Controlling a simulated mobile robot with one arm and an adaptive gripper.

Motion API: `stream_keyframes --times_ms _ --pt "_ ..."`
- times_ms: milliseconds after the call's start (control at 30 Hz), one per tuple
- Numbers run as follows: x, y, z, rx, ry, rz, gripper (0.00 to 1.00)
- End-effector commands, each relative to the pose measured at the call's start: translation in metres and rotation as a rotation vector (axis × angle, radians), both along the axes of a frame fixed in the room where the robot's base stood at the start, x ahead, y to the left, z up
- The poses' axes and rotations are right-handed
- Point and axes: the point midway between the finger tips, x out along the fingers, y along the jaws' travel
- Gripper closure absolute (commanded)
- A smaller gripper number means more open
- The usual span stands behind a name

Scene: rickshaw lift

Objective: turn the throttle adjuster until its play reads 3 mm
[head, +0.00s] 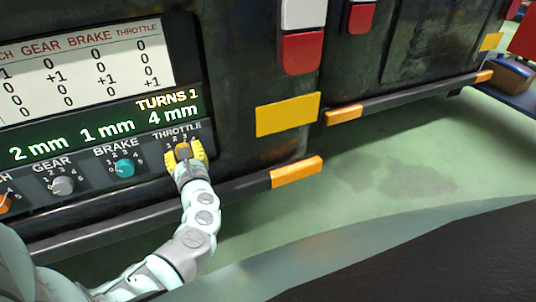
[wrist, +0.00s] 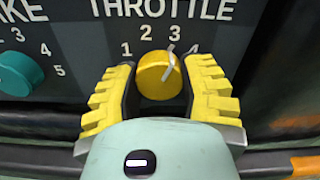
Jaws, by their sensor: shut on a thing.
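The throttle adjuster (wrist: 153,78) is a round yellow knob under the label THROTTLE, with a scale around it. In the wrist view its pale pointer mark is on the upper right, near the 3; the 4 is partly covered by a finger. My gripper (wrist: 158,88) has its yellow ridged fingers on both sides of the knob and is shut on it. In the head view my gripper (head: 184,152) largely hides the knob. The display (head: 173,113) above the throttle reads 4 mm, with TURNS 1 over it.
To the left are the teal brake knob (head: 125,168) and the grey gear knob (head: 63,185), under readings of 1 mm and 2 mm. A white number chart (head: 85,75) sits above. A dark bumper bar (head: 235,190) with orange ends runs below the panel. Green floor is open at right.

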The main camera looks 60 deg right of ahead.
Motion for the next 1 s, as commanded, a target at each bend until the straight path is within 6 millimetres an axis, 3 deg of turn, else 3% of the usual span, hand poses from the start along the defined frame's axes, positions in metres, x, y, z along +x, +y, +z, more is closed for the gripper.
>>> stream_keyframes --times_ms 33,500,1000 --pt "0.0006 0.0013 -0.0067 -0.041 0.031 0.003 0.94" --pt "-0.0003 -0.0003 -0.0058 -0.406 0.256 0.002 0.94" --pt "-0.0005 -0.0004 -0.0039 -0.617 0.389 0.004 0.94"
